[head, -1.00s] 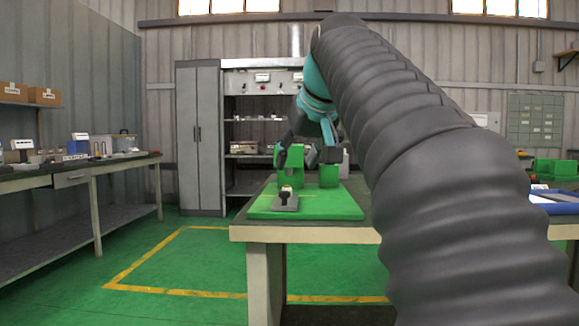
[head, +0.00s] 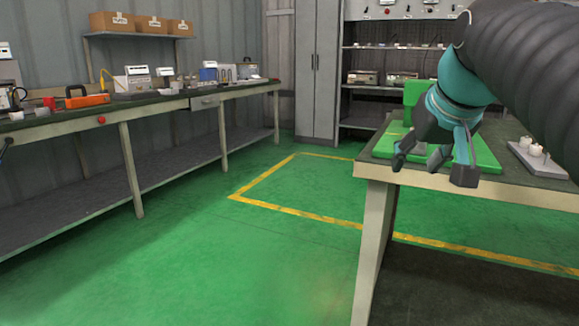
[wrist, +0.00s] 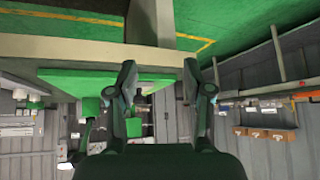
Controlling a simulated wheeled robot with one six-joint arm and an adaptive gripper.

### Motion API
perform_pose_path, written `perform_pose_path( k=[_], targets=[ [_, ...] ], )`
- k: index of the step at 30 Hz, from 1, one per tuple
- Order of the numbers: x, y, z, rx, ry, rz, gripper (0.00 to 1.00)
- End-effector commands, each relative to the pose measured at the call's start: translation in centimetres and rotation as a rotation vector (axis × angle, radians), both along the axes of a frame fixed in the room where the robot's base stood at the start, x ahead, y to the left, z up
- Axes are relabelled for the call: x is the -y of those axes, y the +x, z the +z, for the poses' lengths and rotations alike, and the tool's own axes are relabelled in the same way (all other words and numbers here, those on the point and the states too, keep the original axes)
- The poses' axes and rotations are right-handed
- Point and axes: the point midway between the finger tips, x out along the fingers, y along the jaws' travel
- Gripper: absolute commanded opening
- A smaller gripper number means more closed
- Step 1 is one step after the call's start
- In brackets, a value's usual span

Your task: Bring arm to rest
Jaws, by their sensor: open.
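My gripper (head: 420,158) is at the upper right in the head view, at the front left corner of the workbench (head: 372,172). Its fingers are spread and hold nothing. The wrist view also shows my gripper (wrist: 162,75) with its two fingers wide apart and nothing between them. Behind it lies a green board (head: 487,157) on the bench, with a green block-like fixture (head: 414,92) standing on it. My arm hides part of the board and bench.
A long side bench (head: 150,110) with instruments runs along the left wall. Cardboard boxes (head: 112,22) sit on a shelf above it. A grey cabinet (head: 318,70) stands at the back. A small plate with white parts (head: 535,150) lies on the right. The green floor between benches is clear.

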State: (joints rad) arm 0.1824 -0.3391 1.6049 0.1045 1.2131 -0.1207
Motion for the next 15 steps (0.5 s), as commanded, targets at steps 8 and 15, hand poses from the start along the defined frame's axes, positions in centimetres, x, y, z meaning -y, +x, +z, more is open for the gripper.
perform_pose_path(
  k=[8,15],
  targets=[
    [-2.9,-6.4,-8.9,-0.085,-0.002,0.022,0.51],
    [-4.5,-12.1,-17.3,-0.148,-0.011,0.044,0.51]
  ],
)
